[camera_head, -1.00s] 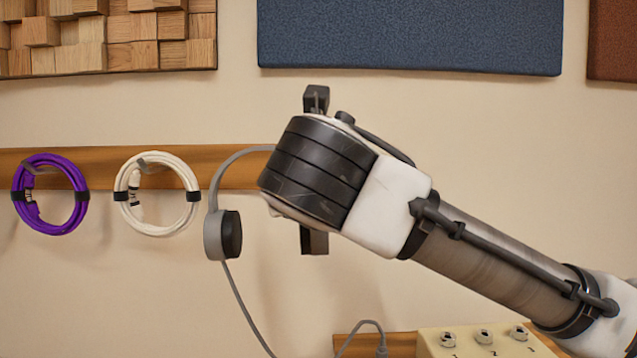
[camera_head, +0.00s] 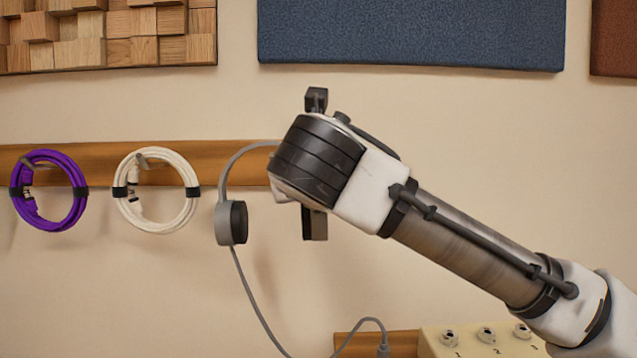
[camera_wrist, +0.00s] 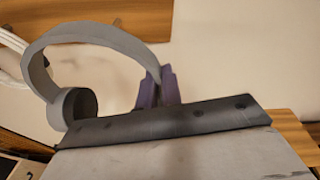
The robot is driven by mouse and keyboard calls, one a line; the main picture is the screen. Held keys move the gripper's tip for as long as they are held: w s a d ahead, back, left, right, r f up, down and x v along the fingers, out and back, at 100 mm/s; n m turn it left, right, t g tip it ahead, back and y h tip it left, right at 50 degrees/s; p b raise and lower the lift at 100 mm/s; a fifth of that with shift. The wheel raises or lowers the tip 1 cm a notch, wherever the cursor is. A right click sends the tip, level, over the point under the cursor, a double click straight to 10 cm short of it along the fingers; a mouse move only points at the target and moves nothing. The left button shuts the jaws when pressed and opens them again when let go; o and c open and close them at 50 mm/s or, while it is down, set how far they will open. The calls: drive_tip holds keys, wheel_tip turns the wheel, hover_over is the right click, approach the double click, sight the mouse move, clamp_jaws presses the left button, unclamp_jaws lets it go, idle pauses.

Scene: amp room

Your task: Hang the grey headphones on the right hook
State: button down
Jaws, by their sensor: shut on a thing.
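The grey headphones (camera_head: 231,222) hang from my gripper in front of the wall, left of my wrist in the head view. One ear cup and part of the thin band show; the rest is behind my wrist. In the wrist view the headphones' band (camera_wrist: 95,32) arches into my gripper (camera_wrist: 156,88), whose dark fingers are shut on it. A grey cord hangs from the cup. The wooden rail (camera_head: 110,152) runs behind.
A purple cable coil (camera_head: 48,222) and a white cable coil (camera_head: 155,228) hang on the rail to the left. A cream box with numbered jacks (camera_head: 470,343) stands at the lower right. The wall around the headphones is bare.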

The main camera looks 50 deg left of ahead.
drive_tip(key=f+x, duration=0.1)
drive_tip(key=x, duration=0.7)
drive_tip(key=shift+a, duration=0.2)
idle(0.7)
idle(0.6)
drive_tip(key=c, duration=1.5)
unclamp_jaws()
drive_tip(key=shift+f, duration=0.1)
drive_tip(key=shift+s, duration=0.1)
